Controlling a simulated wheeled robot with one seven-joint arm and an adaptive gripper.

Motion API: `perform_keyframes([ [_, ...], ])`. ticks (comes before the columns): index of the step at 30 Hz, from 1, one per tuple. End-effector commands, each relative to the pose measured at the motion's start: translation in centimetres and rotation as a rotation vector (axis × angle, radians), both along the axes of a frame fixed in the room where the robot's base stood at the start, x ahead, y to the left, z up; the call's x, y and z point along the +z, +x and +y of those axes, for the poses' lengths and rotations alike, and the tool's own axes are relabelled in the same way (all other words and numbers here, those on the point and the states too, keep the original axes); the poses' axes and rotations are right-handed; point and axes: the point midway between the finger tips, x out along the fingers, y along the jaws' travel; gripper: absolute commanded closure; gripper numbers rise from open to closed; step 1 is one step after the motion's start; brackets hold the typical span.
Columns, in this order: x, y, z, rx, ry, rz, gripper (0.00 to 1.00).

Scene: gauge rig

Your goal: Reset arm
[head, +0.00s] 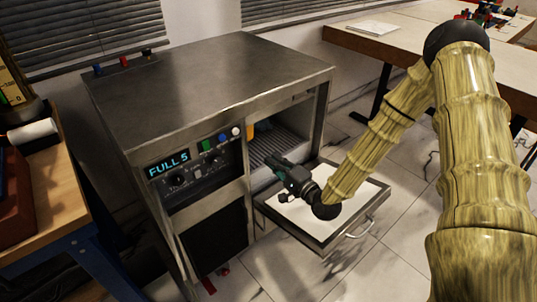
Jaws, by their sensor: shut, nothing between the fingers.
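My gripper (270,164), dark with a green part, is at the end of my arm, over the pulled-out drawer (362,220) of a metal cabinet (215,75). It points left toward the cabinet's open compartment (290,135). The fingers are small in the head view, and they look shut and empty. The drawer has a pale inside and a handle on its front. The gripper's wrist hides part of the drawer.
The cabinet's panel has a display (168,164) reading "FULL 5", with knobs and coloured buttons. A wooden bench (50,215) stands at the left. A table (410,45) with papers stands at the back right. Tiled floor (385,265) is clear in front of the drawer.

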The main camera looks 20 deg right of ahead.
Motion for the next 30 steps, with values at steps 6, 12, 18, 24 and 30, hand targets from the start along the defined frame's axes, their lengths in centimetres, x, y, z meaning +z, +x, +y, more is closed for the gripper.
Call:
perform_keyframes([
  [6,0.0,-0.5,-0.3,-0.001,-0.001,-0.001,1.0],
  [12,-0.1,-0.5,-0.3,-0.001,-0.001,-0.001,1.0],
  [18,0.0,-0.5,-0.3,-0.002,-0.001,0.0,1.0],
  [24,2.3,-0.5,-0.3,-0.001,-0.001,-0.001,1.0],
  [30,5.7,-0.5,-0.3,-0.002,-0.001,0.0,1.0],
])
